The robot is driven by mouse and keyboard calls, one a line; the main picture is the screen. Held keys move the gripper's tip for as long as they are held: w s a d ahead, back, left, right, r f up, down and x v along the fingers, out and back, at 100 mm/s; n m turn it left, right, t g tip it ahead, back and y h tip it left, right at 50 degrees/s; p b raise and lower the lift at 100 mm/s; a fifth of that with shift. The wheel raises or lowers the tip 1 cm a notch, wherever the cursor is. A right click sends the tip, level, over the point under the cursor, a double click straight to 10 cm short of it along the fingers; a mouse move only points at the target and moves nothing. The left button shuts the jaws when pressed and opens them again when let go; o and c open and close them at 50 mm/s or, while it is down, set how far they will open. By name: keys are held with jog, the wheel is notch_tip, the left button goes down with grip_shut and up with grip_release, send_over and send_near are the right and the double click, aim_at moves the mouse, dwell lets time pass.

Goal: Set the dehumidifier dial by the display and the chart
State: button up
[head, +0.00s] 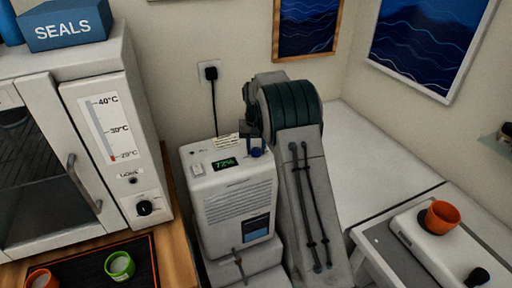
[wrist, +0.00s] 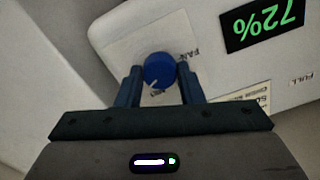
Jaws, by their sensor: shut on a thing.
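The white dehumidifier (head: 218,190) stands upright in the middle of the head view. Its green display (head: 224,164) reads 72%; it shows upside down in the wrist view (wrist: 262,22). The blue dial (wrist: 159,68) sits on the top panel by the word FAN, its white pointer mark aimed down and slightly left in the wrist view. My gripper (wrist: 160,76) is shut on the dial, one finger on each side. In the head view my gripper (head: 257,146) partly hides the dial. A cream label (head: 226,141), perhaps the chart, lies behind the display, its text too small to read.
A white oven-like cabinet (head: 143,150) with a temperature scale stands at left, a blue SEALS box (head: 66,25) on top. A green cup (head: 119,265) sits on a dark tray. A plugged-in cord (head: 213,100) hangs behind. An orange cup (head: 441,217) stands at right.

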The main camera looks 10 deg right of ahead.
aim_at(255, 150)
jog(key=m, duration=0.4)
jog(key=shift+m, duration=0.4)
dwell(0.4)
jog(key=o, duration=1)
jog(key=shift+a, duration=0.1)
jog(key=shift+r, duration=0.15)
notch_tip(255, 150, up, 14)
jog(key=shift+f, duration=0.2)
